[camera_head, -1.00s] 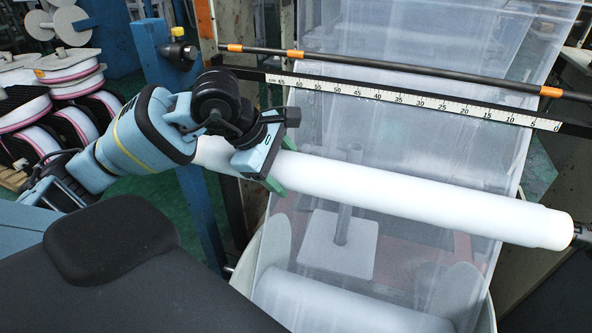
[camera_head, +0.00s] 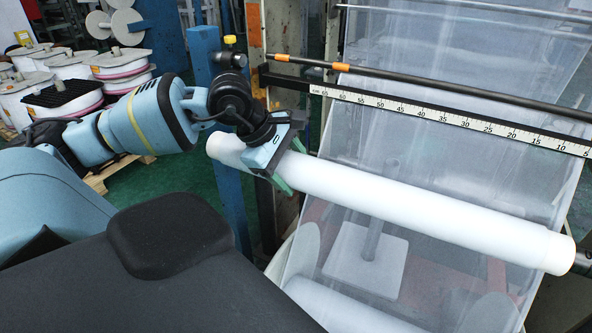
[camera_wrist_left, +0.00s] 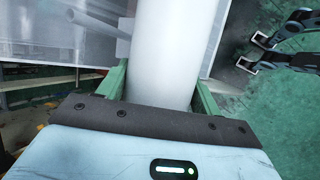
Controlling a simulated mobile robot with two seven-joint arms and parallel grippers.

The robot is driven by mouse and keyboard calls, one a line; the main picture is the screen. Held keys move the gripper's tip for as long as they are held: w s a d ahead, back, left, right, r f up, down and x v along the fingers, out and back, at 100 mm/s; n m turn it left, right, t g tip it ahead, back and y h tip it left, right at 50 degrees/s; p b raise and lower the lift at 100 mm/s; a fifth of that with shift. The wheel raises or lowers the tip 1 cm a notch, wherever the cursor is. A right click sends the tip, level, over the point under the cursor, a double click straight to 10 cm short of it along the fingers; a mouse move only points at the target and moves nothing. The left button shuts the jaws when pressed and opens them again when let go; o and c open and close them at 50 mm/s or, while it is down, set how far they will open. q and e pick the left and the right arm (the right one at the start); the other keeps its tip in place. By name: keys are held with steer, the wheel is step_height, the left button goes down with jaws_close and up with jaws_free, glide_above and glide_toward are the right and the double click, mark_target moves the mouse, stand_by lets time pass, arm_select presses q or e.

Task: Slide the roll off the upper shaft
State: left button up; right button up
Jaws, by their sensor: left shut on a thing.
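The white roll (camera_head: 420,215) lies slantwise across the machine in front of the clear film. My left gripper (camera_head: 281,177) is shut on it near its left end, with green fingers on both sides. In the left wrist view the roll (camera_wrist_left: 165,55) runs straight up between the green fingers (camera_wrist_left: 155,92). A short piece of grey shaft (camera_head: 583,261) shows at the roll's right end; how far it reaches inside is hidden.
A black rod with orange bands (camera_head: 440,85) and a ruler bar (camera_head: 450,112) run above the roll. A blue post (camera_head: 228,190) stands behind its left end. A lower roll (camera_head: 345,308) sits below. Stacked spools (camera_head: 70,75) stand at back left, beside open green floor.

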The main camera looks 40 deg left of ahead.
mark_target(236, 143)
arm_select(q)
steer(key=shift+s+a+r, duration=0.15)
steer(key=shift+a+r, duration=0.2)
steer(key=shift+a, duration=0.15)
steer(key=shift+s+a+f, duration=0.2)
steer(key=shift+a, duration=0.45)
steer(key=shift+s+a+r, duration=0.1)
steer(key=shift+s+a, duration=0.05)
steer(key=shift+a, duration=0.45)
arm_select(e)
steer(key=shift+w+r, duration=0.55)
steer(key=shift+r, duration=0.2)
arm_select(q)
steer(key=shift+a, duration=0.1)
